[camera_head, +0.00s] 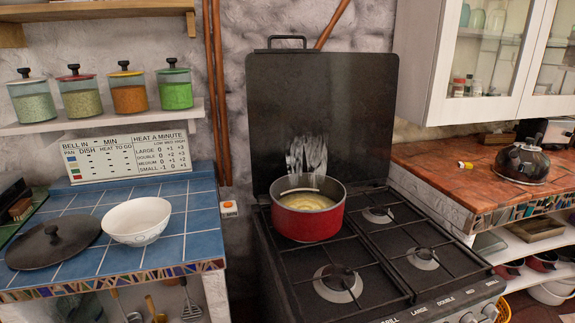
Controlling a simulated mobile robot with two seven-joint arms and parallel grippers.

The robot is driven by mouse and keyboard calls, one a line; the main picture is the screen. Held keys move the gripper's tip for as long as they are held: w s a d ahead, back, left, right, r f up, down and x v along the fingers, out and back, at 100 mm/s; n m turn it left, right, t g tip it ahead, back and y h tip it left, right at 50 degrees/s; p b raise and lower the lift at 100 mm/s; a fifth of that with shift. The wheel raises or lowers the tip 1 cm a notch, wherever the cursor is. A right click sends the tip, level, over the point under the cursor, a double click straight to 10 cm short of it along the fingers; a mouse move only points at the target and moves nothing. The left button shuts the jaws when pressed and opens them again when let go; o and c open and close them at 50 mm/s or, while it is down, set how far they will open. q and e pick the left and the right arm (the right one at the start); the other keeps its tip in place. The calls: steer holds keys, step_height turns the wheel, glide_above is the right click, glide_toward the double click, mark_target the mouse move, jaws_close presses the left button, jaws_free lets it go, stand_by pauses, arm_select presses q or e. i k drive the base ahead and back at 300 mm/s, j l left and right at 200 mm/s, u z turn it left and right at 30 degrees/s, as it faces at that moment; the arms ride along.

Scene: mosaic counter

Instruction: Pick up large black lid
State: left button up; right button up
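The large black lid (54,245) lies flat on the blue tiled counter (197,221) at the left, with its round knob on top facing up. A white patterned bowl (138,223) stands just right of it, close to its edge. Neither my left gripper nor my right gripper shows in the head view, so I cannot see whether they are open or shut.
A red pot (308,222) with yellowish contents stands on a rear burner of the stove (383,285). A heat sign (127,155) stands behind the counter, below a shelf of several jars (130,94). A dark kettle (522,162) stands on the right counter.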

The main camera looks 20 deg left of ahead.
mark_target(52, 243)
steer(key=u, duration=2.05)
steer(key=z, duration=1.5)
steer(key=i+j+u, duration=0.1)
steer(key=j+u, duration=0.3)
steer(key=i+j+u, duration=0.1)
steer(key=j+u, duration=0.15)
steer(key=u, duration=0.2)
